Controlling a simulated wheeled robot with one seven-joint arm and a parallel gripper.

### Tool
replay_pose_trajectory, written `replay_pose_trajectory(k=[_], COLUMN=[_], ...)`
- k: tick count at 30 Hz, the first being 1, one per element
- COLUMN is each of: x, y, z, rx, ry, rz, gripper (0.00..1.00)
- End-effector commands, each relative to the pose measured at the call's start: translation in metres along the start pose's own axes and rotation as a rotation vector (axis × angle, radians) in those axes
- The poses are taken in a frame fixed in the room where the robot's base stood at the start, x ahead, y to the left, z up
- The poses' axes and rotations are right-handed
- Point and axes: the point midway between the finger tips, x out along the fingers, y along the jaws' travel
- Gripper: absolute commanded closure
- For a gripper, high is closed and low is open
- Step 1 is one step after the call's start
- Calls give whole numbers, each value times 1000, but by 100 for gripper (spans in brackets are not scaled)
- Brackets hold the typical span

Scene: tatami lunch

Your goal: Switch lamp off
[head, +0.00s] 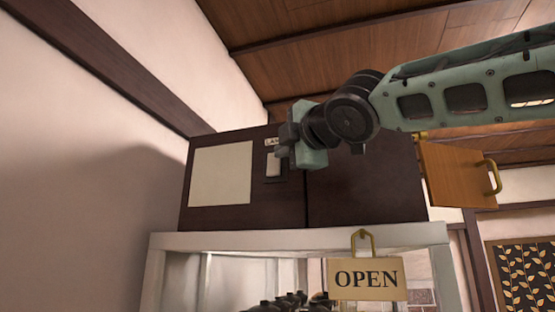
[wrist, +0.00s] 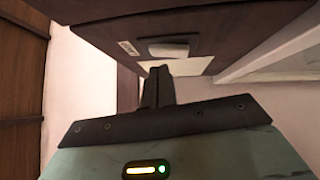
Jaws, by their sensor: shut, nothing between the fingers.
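A pale switch (head: 272,166) in a dark surround is on the front of a dark brown wooden box, below a small, partly covered label (head: 271,142). In the wrist view the switch (wrist: 168,48) is just beyond my fingertips, with the label (wrist: 129,48) beside it. My gripper (head: 283,145) is shut and empty, close in front of the switch and partly over its right side. In the wrist view my gripper (wrist: 160,72) points toward the switch. I cannot tell whether they touch. I cannot make out the lamp itself.
The dark box (head: 345,196) stands on a white cabinet (head: 200,241) with an OPEN sign (head: 366,279) hanging at its front. A cream panel (head: 221,174) is left of the switch. An orange-brown wooden door with a handle (head: 455,175) is at the right, below my arm.

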Motion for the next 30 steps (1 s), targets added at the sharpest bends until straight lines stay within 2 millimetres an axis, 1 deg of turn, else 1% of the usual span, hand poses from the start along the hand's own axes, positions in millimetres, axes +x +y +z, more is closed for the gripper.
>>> replay_pose_trajectory(k=[1,3,12,15,22,30], x=[-14,-30,-102,-120,-139,-143], y=[-5,-6,-4,-5,-3,0], z=[0,0,0,0,-1,-1], rx=[2,3,3,1,2,1], ry=[0,0,1,0,0,1], rz=[3,4,4,3,2,0], gripper=[100,100,100,100,100,100])
